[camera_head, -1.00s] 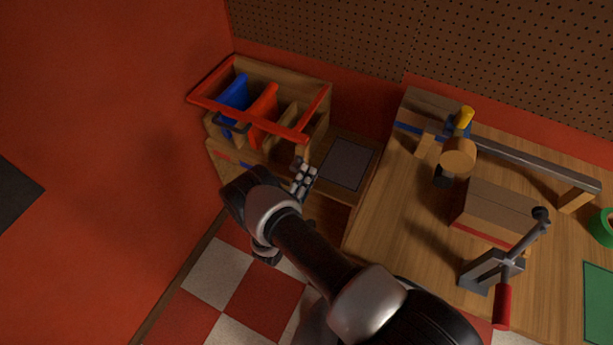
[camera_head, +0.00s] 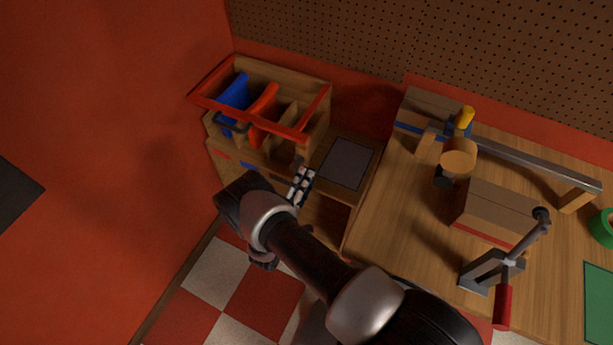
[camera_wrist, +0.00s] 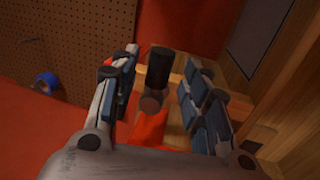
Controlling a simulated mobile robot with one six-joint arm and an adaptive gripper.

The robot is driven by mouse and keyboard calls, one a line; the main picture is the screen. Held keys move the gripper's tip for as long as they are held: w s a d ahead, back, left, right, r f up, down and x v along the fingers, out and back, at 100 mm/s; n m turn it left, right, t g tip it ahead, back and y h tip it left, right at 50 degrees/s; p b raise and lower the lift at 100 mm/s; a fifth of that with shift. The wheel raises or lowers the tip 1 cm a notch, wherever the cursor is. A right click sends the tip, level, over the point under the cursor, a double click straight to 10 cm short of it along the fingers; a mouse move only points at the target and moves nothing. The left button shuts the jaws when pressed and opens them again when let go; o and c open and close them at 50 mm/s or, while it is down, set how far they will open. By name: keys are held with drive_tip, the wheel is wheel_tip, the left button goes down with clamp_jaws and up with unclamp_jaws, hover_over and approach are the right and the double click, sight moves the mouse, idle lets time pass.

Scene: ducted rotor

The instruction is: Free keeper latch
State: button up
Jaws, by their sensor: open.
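A wooden rack (camera_head: 285,75) with a red frame stands at the back left, holding a blue panel (camera_head: 234,92) and a curved red panel (camera_head: 264,104). My gripper (camera_head: 302,175) is in front of the rack's right corner, fingers apart. In the wrist view my gripper (camera_wrist: 160,65) is open, with a black cylindrical knob (camera_wrist: 160,66) and a brownish round end (camera_wrist: 151,101) showing between its fingers. I cannot tell whether the fingers touch them. I cannot tell for sure which part is the keeper latch; my arm and fingers hide part of the rack's front.
A dark grey pad (camera_head: 346,163) lies on the low shelf right of the rack. The workbench (camera_head: 395,220) at right bears a wooden block (camera_head: 497,211), a red-handled lever clamp (camera_head: 503,305) and a green ring (camera_head: 603,228). A pegboard (camera_head: 450,45) stands behind.

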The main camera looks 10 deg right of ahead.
drive_tip(key=v, duration=1)
drive_tip(key=shift+a, duration=0.15)
drive_tip(key=d+r+m+g+h, duration=0.1)
drive_tip(key=d+r+m+g, duration=0.3)
drive_tip(key=r, duration=0.4)
drive_tip(key=s+d+r+m+g, duration=0.15)
drive_tip(key=d+r+g, duration=0.25)
drive_tip(key=r+g, duration=0.4)
drive_tip(key=d+r+m+g+h, duration=0.1)
drive_tip(key=d+r+m+g, duration=0.25)
drive_tip(key=r, duration=0.55)
drive_tip(key=s+r+m+t+y, duration=0.1)
drive_tip(key=s+r+t+y, duration=0.3)
drive_tip(key=s+r+y, duration=0.9)
drive_tip(key=s+r, duration=0.2)
drive_tip(key=s, duration=0.3)
drive_tip(key=shift+s+r+m+y, duration=0.25)
drive_tip(key=shift+s+m+y, duration=0.05)
drive_tip(key=shift+y, duration=0.1)
